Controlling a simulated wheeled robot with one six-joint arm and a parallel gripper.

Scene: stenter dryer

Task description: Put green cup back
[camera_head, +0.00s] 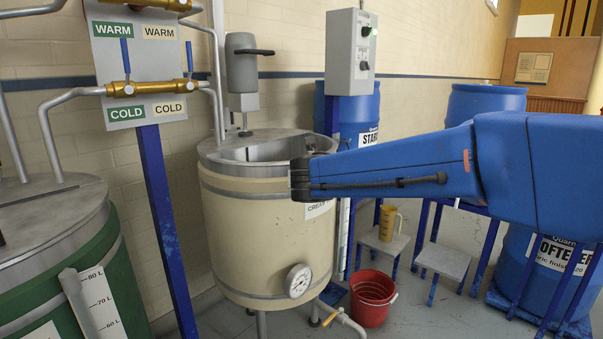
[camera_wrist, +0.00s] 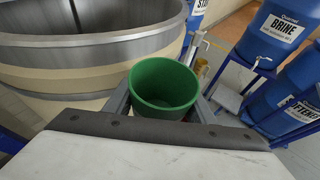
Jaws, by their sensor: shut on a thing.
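The green cup (camera_wrist: 160,84) shows in the wrist view, its open top facing the camera and its inside looking empty. My gripper (camera_wrist: 162,100) is shut on it, with one grey finger on each side. The cup is held in front of the rim of the big cream tank in this view; I cannot tell the gap between them. In the head view the cup and the fingers are hidden behind my blue arm, which reaches left to the cream tank (camera_head: 255,235).
A yellow jug (camera_head: 390,223) stands on a small grey stand (camera_head: 383,242), with a red bucket (camera_head: 372,298) on the floor below. Blue barrels (camera_head: 484,103) stand on frames behind. A control box (camera_head: 352,52) and brass-valve pipes (camera_head: 150,88) rise around the tank. A green tank (camera_head: 122,268) is at left.

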